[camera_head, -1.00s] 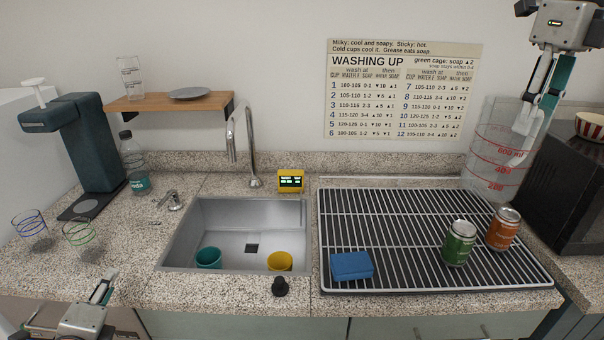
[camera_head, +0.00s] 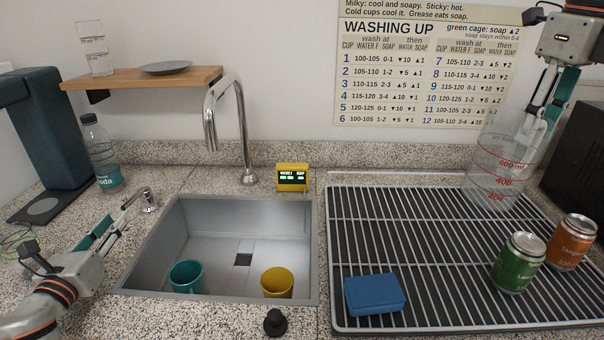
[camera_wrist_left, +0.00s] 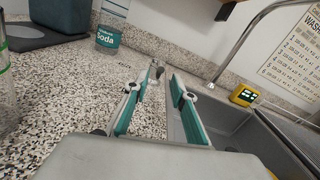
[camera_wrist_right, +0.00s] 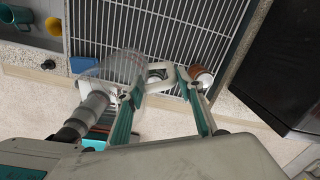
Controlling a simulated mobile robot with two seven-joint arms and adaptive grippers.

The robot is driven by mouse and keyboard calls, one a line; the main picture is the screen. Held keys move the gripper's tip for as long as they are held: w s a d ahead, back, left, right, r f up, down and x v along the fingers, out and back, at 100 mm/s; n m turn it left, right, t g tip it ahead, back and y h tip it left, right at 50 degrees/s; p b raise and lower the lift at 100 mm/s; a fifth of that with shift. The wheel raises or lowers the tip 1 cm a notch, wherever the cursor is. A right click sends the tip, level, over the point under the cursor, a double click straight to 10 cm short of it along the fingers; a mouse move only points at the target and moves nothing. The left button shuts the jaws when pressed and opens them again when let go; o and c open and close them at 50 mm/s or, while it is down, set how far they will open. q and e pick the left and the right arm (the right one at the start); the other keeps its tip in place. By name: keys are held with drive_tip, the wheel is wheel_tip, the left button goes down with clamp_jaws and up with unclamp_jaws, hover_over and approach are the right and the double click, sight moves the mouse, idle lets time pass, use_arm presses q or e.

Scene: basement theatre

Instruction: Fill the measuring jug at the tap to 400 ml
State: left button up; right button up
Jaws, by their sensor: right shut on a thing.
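The clear measuring jug (camera_head: 492,172) with red marks hangs over the back right of the drying rack, looking upright. No water shows in it. My right gripper (camera_head: 545,100) is shut on its handle; the jug (camera_wrist_right: 118,70) and the right gripper (camera_wrist_right: 160,95) also show in the right wrist view. The chrome tap (camera_head: 243,130) arches over the sink (camera_head: 215,225). Its lever (camera_head: 148,200) stands on the counter left of the sink. My left gripper (camera_head: 130,208) is open just left of the lever. In the left wrist view the lever (camera_wrist_left: 155,72) shows beyond and between the open fingers (camera_wrist_left: 158,100).
Teal (camera_head: 187,277) and yellow (camera_head: 277,283) cups are in the sink. A yellow display (camera_head: 292,178) stands behind it. A blue sponge (camera_head: 374,294), a green can (camera_head: 518,263) and an orange can (camera_head: 572,242) are on the rack (camera_head: 430,250). A soda bottle (camera_head: 101,152) stands behind the lever.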

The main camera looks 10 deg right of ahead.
sight(135, 195)
use_arm(q)
drive_tip(key=shift+w+r, duration=0.3)
drive_tip(key=shift+w, duration=0.15)
drive_tip(key=w, duration=0.3)
drive_tip(key=w+d, duration=0.1)
drive_tip(key=w, duration=0.5)
drive_tip(key=shift+w+d+f, duration=0.2)
drive_tip(key=shift+w, duration=0.2)
clamp_jaws()
drive_tip(key=shift+s+a+r, duration=0.1)
